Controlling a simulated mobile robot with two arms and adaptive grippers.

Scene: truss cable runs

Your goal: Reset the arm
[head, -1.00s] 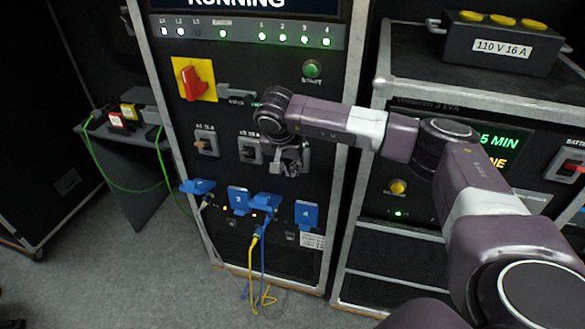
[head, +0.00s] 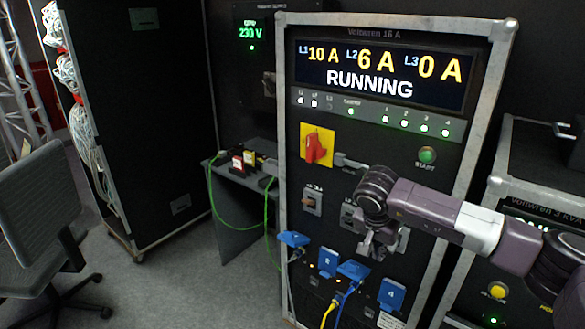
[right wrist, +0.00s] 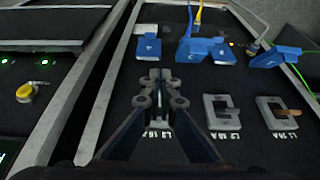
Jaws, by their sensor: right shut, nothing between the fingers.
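My right gripper (head: 378,246) is in front of the power distribution rack (head: 288,60), over its row of breakers and above the blue socket covers. The right wrist view shows its fingers (right wrist: 160,80) closed together with nothing between them. My right arm comes in from the right side in the head view. The gripper covers part of the panel, including a breaker behind it. I cannot tell whether the fingertips touch the panel. My left gripper is in neither view.
The rack's display reads RUNNING. A red rotary switch (head: 317,147) on yellow and a green START button (head: 427,155) are on its front. Yellow and blue cables hang from the blue sockets (head: 328,262). A small table (head: 235,180) and a chair (head: 45,200) stand left.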

